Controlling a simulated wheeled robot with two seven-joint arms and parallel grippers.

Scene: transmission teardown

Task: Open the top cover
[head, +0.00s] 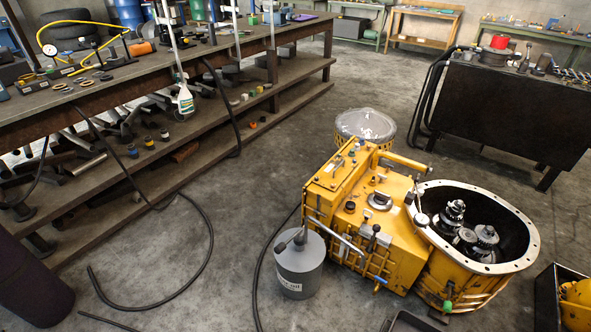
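A yellow transmission (412,247) stands on the concrete floor right of the middle. Its box-shaped left part has an upper face (362,198) with several caps, knobs and a lever. I cannot tell which panel is the top cover, and no panel stands visibly raised. The round bell housing (527,228) on its right is open at the top and shows metal gears and shafts (453,212) inside. Neither of my grippers is in view.
A grey oil can (299,266) stands close to the transmission's left side. A clear-topped round container (366,124) is behind it. A black hose (209,232) lies on the floor. A long workbench (150,70) fills the left, a dark table (515,112) the right.

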